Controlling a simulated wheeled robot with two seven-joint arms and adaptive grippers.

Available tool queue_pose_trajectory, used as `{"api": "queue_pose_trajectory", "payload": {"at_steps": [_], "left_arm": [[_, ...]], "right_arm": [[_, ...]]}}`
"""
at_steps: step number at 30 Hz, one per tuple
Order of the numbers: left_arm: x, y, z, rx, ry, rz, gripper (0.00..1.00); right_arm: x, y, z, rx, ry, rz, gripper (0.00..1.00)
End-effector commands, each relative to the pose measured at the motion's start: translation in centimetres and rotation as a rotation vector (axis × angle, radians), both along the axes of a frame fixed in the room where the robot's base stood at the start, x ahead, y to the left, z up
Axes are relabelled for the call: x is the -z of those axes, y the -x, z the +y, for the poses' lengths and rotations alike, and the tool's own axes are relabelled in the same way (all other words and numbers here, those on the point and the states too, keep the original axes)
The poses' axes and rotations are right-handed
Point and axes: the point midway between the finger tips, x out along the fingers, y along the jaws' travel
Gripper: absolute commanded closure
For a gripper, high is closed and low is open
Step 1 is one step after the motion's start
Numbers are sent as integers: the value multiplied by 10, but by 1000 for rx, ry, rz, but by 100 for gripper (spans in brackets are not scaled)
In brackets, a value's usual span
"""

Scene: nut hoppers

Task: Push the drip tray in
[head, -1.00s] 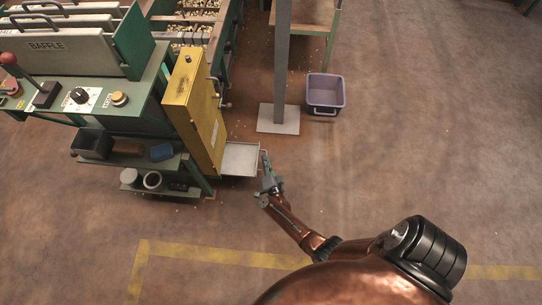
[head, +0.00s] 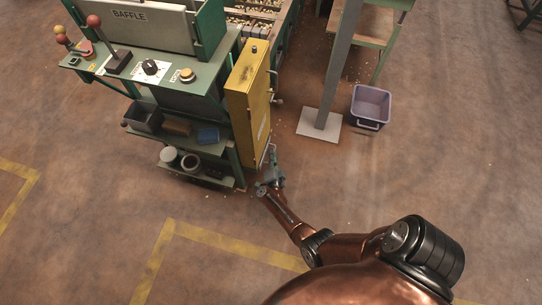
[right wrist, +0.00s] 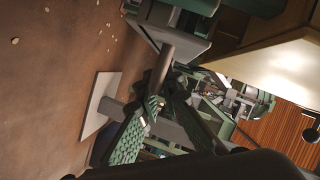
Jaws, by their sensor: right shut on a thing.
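The yellow cabinet (head: 248,105) stands at the right end of the green machine. The drip tray is a shallow grey tray low beside this cabinet; in the head view almost none of it shows. In the right wrist view, part of the grey tray (right wrist: 180,42) shows, with a round bar handle (right wrist: 163,68) at its front. My right gripper (head: 271,176) is at the foot of the cabinet, shut on the handle. My left gripper is not in view.
A grey post on a pale square foot (head: 319,125) stands right of the cabinet, with a purple bin (head: 371,105) beyond it. A machine shelf (head: 195,172) holds small containers. Yellow lines (head: 225,243) mark the open floor in front.

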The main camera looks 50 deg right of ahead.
Motion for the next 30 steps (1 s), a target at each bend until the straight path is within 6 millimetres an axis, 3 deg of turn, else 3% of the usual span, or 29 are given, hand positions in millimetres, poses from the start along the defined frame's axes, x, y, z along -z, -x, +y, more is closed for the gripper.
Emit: {"api": "queue_pose_trajectory", "payload": {"at_steps": [4, 5, 12, 22, 30], "left_arm": [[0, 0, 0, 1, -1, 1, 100], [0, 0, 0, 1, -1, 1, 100], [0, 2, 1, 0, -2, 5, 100], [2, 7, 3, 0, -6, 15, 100], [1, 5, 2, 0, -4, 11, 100]], "right_arm": [[-1, -6, 5, -12, -5, -2, 100], [-1, -6, 5, -13, -4, -2, 91], [-1, -4, 3, -9, -3, -3, 76], [-1, -2, 3, -6, -2, -3, 76], [-6, 20, 25, -5, -4, -2, 76]]}}
